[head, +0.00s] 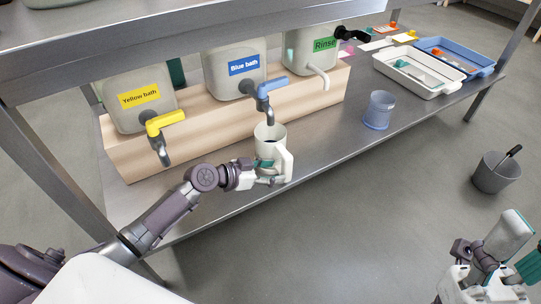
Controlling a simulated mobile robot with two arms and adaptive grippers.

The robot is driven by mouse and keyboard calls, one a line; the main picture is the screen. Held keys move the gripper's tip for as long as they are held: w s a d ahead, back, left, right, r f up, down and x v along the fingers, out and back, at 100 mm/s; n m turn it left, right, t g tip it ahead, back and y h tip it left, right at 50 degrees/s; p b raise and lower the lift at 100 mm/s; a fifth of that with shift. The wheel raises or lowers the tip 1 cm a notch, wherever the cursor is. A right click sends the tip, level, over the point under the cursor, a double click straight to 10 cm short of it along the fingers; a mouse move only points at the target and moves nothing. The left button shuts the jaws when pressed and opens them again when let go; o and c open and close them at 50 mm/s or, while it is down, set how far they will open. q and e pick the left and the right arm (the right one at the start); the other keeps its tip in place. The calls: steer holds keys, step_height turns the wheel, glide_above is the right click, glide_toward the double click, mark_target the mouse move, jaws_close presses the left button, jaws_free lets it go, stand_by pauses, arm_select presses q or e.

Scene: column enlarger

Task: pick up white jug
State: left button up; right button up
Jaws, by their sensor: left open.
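The white jug (271,133) stands upright on the metal bench, under the blue tap of the "Blue bath" container. Its handle faces the front right. My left gripper (268,172) is open at the jug's near side, low by the handle. Its teal-padded fingers overlap the jug in the picture, and I cannot tell whether they touch it. My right gripper (495,268) is at the lower right corner, away from the bench and partly cut off. I see nothing in it, but its finger opening is unclear.
Containers labelled Yellow bath (138,98), Blue bath (235,70) and Rinse (312,48) sit on a wooden block (215,140) behind the jug. A blue cup (379,110), a white tray (420,74) and a blue tray stand to the right. A grey bin (490,180) is on the floor.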

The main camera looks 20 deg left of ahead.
mark_target(282, 171)
arm_select(q)
steer(key=x, duration=0.2)
steer(key=b+x, duration=0.1)
steer(key=x, duration=0.2)
steer(key=shift+s+d+f, duration=0.1)
steer(key=shift+s+d, duration=0.15)
jaws_close()
steer(key=shift+r, duration=0.2)
